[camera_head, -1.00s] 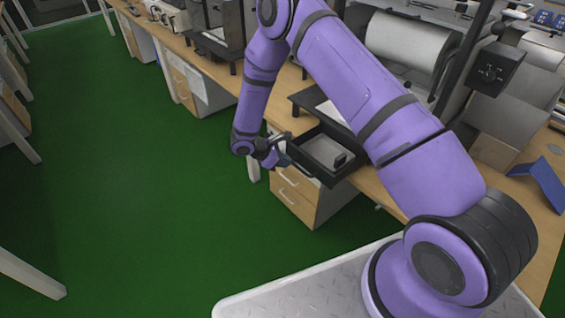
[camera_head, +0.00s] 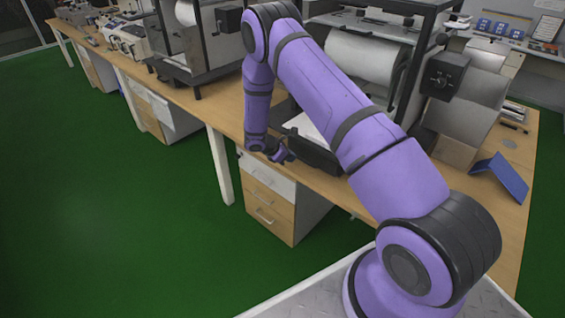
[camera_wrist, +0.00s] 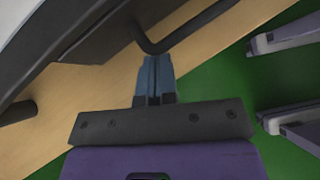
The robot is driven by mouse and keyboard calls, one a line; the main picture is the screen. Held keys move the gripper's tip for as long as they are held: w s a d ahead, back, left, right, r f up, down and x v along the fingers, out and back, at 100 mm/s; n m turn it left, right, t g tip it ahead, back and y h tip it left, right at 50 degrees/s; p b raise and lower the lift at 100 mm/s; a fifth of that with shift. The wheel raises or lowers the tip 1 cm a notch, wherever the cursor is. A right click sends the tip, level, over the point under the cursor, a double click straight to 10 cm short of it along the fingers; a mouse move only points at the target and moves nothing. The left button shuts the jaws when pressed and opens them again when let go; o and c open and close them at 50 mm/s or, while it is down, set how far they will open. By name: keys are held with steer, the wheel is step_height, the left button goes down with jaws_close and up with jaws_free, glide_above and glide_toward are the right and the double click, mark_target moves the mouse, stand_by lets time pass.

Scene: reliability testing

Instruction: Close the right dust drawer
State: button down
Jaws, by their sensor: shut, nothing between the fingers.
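The black dust drawer (camera_head: 312,155) sits at the bench edge under the machine with the white roll, partly hidden behind my arm. Little of its inside shows, and I cannot tell whether it is fully in. In the wrist view its dark front (camera_wrist: 75,30) fills the upper left, with a black bar handle (camera_wrist: 185,30) standing off it. My gripper (camera_head: 287,156) is at the drawer's front. Its blue-grey fingers (camera_wrist: 155,62) are together and empty, with their tips at the handle; I cannot tell whether they touch it.
The wooden bench (camera_head: 335,187) runs along the machines. A cabinet with wooden drawers (camera_head: 268,200) stands below it. A blue angled stand (camera_head: 500,178) is on the bench at right. Green floor (camera_head: 110,220) is open at left.

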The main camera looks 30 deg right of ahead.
steer(key=shift+w+d, duration=0.1)
steer(key=shift+d, duration=0.25)
steer(key=shift+d, duration=0.1)
steer(key=a+f+v, duration=0.2)
steer(key=v, duration=1.1)
steer(key=shift+w+a, duration=0.2)
steer(key=shift+a, duration=0.05)
